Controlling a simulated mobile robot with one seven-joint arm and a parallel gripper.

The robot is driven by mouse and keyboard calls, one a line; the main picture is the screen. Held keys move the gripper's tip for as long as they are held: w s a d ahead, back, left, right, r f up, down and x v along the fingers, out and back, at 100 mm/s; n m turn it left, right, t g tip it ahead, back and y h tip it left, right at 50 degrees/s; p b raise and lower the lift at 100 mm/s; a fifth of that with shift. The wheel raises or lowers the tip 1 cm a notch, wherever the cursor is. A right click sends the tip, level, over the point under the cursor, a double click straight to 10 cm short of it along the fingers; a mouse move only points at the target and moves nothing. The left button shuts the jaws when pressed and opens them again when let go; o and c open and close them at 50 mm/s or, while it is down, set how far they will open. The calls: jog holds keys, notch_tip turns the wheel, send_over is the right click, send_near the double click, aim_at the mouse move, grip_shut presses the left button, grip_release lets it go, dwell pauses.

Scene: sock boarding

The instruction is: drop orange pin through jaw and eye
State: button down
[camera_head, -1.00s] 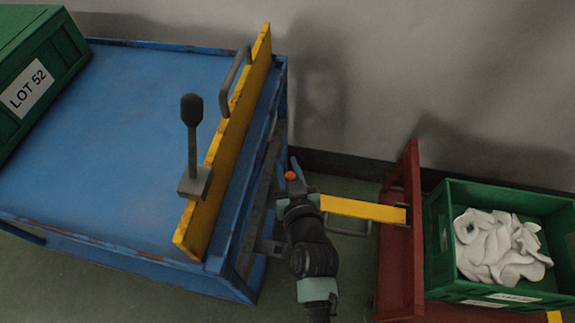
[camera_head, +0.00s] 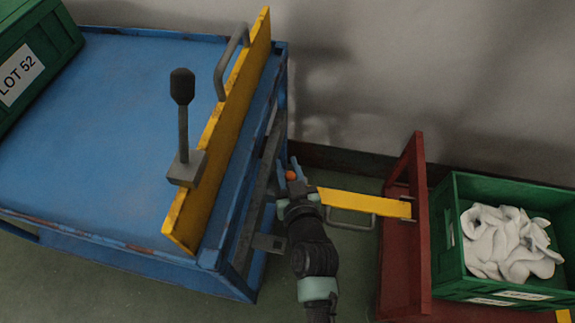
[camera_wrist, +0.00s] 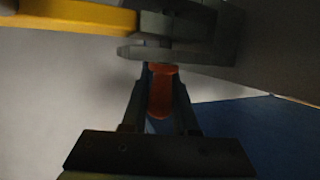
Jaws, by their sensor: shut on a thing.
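The orange pin (camera_wrist: 162,90) is held between the two fingers of my gripper (camera_wrist: 160,100) in the wrist view. In the head view the pin (camera_head: 291,176) shows as a small orange spot between the fingertips of my gripper (camera_head: 292,172). A dark grey jaw (camera_wrist: 190,35) on the blue cart's side lies just beyond the pin in the wrist view. The end of the yellow drawbar (camera_head: 355,203) reaches the jaw from the red cart. The eye and the jaw's holes cannot be made out, nor whether the pin's tip is in them.
The blue cart (camera_head: 100,130) with a yellow board (camera_head: 225,130) and a lever (camera_head: 183,120) stands left. A red cart (camera_head: 418,230) carries a green crate (camera_head: 455,235) of white socks at right. A wall is behind; a green crate (camera_head: 60,35) sits top left.

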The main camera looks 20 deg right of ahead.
jog(key=c, duration=0.6)
grip_release()
jog(key=p+v, duration=0.4)
jog(key=v, duration=0.9)
jog(key=shift+p, duration=0.35)
